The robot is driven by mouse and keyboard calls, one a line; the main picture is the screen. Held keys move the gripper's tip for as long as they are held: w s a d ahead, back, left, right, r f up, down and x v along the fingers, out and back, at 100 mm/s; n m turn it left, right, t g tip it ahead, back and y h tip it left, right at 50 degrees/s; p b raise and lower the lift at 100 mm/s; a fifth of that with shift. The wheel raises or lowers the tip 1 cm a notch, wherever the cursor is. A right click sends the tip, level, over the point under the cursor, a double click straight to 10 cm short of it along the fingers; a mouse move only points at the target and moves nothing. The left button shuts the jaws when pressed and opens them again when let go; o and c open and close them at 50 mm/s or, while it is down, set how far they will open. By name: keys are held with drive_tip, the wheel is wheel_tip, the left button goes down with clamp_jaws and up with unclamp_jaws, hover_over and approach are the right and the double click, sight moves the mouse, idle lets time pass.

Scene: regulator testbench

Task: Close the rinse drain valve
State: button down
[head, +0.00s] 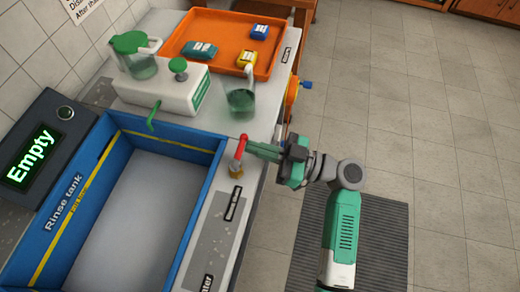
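A small valve with a red handle (241,147) and a brass-coloured base (235,169) stands on the counter rim, just right of the blue rinse tank (214,165). The red handle is raised and tilted. A label by the valve is too small to read. My gripper (250,148) reaches in from the right with its fingertips at the red handle, touching or very close to it. Whether the fingers are closed on the handle cannot be told. The tank looks empty inside, and the display (38,150) beside it reads "Empty".
A jug with green liquid (239,103) stands close behind the valve. A white box with a green knob (162,92) and a green-lidded jug (140,66) stand farther back, before an orange tray (190,30). An orange wheel (291,92) is on the counter's side.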

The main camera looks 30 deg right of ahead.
drive_tip(key=shift+w+a+f, duration=0.1)
drive_tip(key=shift+a, duration=0.2)
drive_tip(key=b+v, duration=0.2)
drive_tip(key=v, duration=1.2)
drive_tip(key=shift+d, duration=0.2)
